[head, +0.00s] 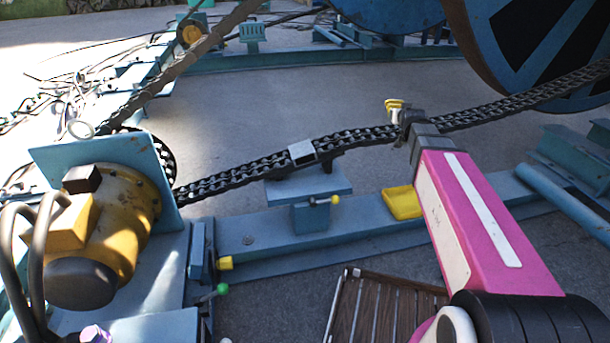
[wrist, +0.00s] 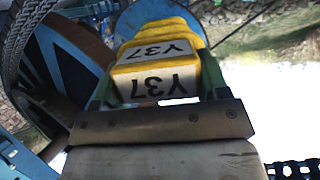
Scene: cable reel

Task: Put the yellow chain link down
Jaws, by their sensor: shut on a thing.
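The yellow chain link (head: 395,104) shows small at the tip of my gripper in the head view, above the blue beam and beside the black chain. In the wrist view the yellow link (wrist: 160,75) is large, with pale faces marked "Y37", and it sits between the fingers. My gripper (head: 404,116) is shut on it; its fingers also show in the wrist view (wrist: 158,102). The head view does not show clearly whether the link touches the chain. A shallow yellow tray (head: 403,203) lies on the blue beam below my gripper and looks empty.
The black chain (head: 250,172) runs from the yellow motor unit (head: 105,235) past a grey block (head: 302,152) to the big blue reel (head: 550,50). A slatted wooden crate (head: 375,310) is at the front.

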